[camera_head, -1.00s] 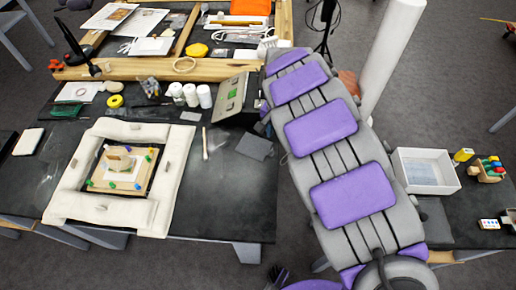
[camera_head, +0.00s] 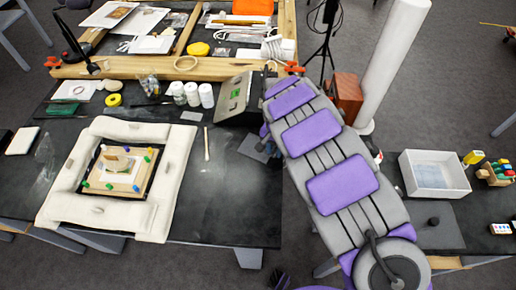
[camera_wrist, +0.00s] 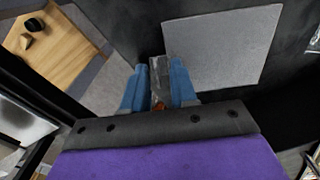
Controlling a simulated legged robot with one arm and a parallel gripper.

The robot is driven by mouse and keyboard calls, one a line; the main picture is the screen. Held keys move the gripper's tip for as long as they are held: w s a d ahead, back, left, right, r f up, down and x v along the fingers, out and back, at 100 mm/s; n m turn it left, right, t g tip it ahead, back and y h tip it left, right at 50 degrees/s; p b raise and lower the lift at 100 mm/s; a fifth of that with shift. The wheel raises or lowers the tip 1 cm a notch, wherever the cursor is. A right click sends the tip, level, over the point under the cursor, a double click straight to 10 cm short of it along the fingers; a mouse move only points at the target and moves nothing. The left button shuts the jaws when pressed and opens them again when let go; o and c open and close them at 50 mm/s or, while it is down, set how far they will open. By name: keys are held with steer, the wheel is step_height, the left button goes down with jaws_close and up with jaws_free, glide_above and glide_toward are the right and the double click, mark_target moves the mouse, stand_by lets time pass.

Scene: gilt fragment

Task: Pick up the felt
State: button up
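A flat grey square that looks like the felt (camera_head: 255,146) lies on the black table beside my arm in the head view. A grey square sheet also fills the upper middle of the wrist view (camera_wrist: 222,45), lying flat beyond and to the right of my fingertips. My gripper (camera_wrist: 159,78) shows there as two blue fingers spread apart. A small streaky grey piece shows in the gap; I cannot tell whether it touches the fingers. The fingers are not seen closed on the sheet. In the head view my arm hides the gripper.
A cream padded frame (camera_head: 58,207) surrounds a small wooden board on the left. A white tray (camera_head: 433,193) is at right. A wooden box (camera_head: 347,92) stands behind my arm.

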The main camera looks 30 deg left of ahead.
steer(key=shift+d, duration=0.3)
jaws_close()
steer(key=shift+a, duration=0.15)
steer(key=shift+r+p, duration=0.7)
steer(key=shift+r, duration=1.3)
steer(key=shift+s+d+f, duration=0.1)
steer(key=shift+s+d, duration=0.1)
steer(key=shift+d, duration=0.05)
steer(key=s+d+r+p, duration=0.1)
steer(key=s+d+p, duration=0.1)
steer(key=s+d, duration=0.8)
steer(key=shift+s+d+r, duration=0.15)
steer(key=shift+s+d, duration=0.25)
steer(key=shift+s, duration=0.05)
steer(key=shift+w, duration=0.1)
